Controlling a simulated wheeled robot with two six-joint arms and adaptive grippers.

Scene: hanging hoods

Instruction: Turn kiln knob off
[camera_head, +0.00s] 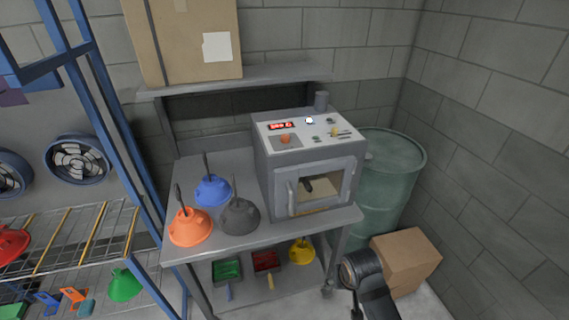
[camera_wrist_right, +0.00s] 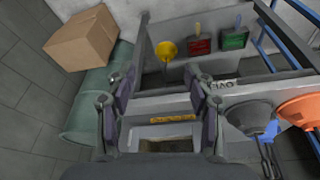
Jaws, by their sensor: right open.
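The grey kiln (camera_head: 305,165) stands on the right part of a metal table in the head view. I cannot tell the knob settings. The front door has a window and a handle, and looks closed. My right gripper (camera_wrist_right: 163,95) is open and empty in the right wrist view, with a kiln-like front and yellow label (camera_wrist_right: 173,118) beyond its fingers. My left gripper is not in view.
Orange (camera_head: 190,227), blue (camera_head: 212,191) and dark grey (camera_head: 239,216) plunger-like hoods stand left of the kiln. A green drum (camera_head: 391,170) and cardboard box (camera_head: 406,260) are at right. A shelf (camera_head: 235,79) is behind. A blue rack frame (camera_head: 112,110) is at left.

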